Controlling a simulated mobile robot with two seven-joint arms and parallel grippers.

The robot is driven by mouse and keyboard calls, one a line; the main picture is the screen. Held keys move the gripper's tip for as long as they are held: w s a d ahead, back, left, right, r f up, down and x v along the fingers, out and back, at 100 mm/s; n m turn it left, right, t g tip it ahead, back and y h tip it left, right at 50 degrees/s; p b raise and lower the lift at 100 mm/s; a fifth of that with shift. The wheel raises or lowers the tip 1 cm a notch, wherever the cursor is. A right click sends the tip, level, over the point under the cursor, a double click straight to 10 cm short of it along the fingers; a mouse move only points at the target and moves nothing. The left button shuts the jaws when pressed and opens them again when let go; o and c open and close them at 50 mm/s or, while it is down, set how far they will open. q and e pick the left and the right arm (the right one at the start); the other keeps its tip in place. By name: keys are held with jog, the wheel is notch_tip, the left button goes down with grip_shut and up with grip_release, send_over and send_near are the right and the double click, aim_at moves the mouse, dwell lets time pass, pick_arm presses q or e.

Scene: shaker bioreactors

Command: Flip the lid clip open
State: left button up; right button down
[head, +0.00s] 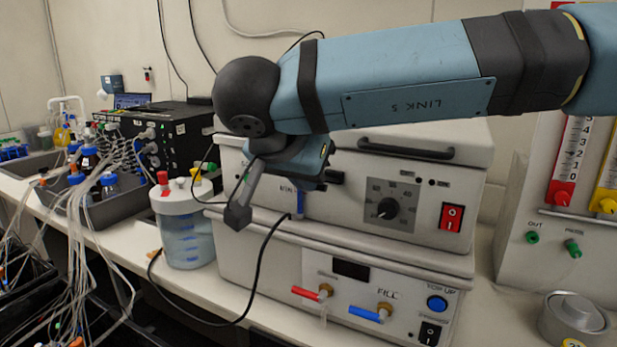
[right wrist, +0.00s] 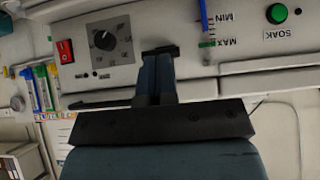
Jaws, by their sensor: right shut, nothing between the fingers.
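My right gripper (head: 318,180) comes down at the front of the upper white box (head: 330,215), left of the black handle. In the right wrist view its blue fingers and dark tips (right wrist: 160,55) are together, with nothing between them. They point at the box front, near the seam by the handle (right wrist: 98,103). I cannot make out the lid clip apart from the dark fingertips; it may be hidden behind or beside them. Whether the tips touch the box cannot be told. My left gripper is in no view.
The box front has a dial (head: 388,205) and red switch (head: 451,217). Below it stands a unit with red (head: 306,293) and blue (head: 365,313) taps. A lidded jar (head: 185,240) and a black cable are to the left. A metal canister (head: 575,318) is at the right.

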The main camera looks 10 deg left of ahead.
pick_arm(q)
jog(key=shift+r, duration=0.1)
pick_arm(e)
jog(key=shift+s+f, duration=0.1)
jog(key=shift+f, duration=0.55)
pick_arm(q)
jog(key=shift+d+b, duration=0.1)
jog(key=shift+b, duration=0.2)
pick_arm(e)
jog(key=shift+f, duration=0.1)
